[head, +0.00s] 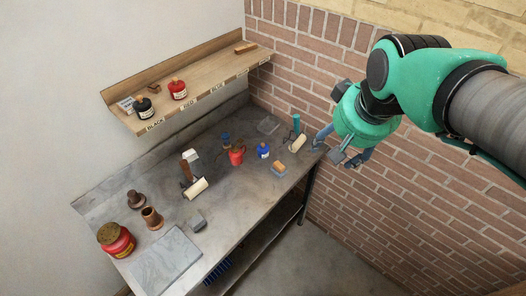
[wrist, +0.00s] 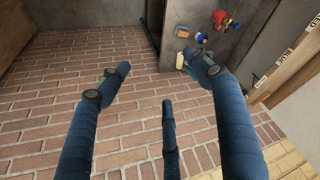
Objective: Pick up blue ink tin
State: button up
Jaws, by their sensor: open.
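The blue ink tin (head: 263,151) is a small blue container with a pale label, standing upright on the grey workbench (head: 225,195) toward its right end. In the wrist view a small blue thing (wrist: 201,38), which looks like the tin, shows at the top right, just beyond a fingertip. My gripper (head: 336,150) is off the bench's right end, by the brick wall, to the right of the tin and apart from it. In the wrist view my gripper (wrist: 156,80) has its dark blue fingers spread, with only brick wall between them.
A red can (head: 237,155), a roller (head: 298,143) and a wood-topped block (head: 279,168) stand near the tin. A wooden shelf (head: 215,90) with colour labels holds a black tin (head: 144,107) and a red tin (head: 178,89). A larger red tin (head: 115,240) is at front left.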

jog(key=w+a+g+p, duration=0.1)
jog(key=w+a+p, duration=0.15)
jog(key=w, duration=1.05)
jog(key=g+p, duration=0.4)
jog(key=p, duration=0.1)
send_over(263, 145)
notch_tip(263, 145, down, 30)
jog(key=shift+w+f, duration=0.1)
jog(key=shift+f, duration=0.55)
jog(key=shift+f, duration=0.15)
jog(key=shift+f, duration=4.15)
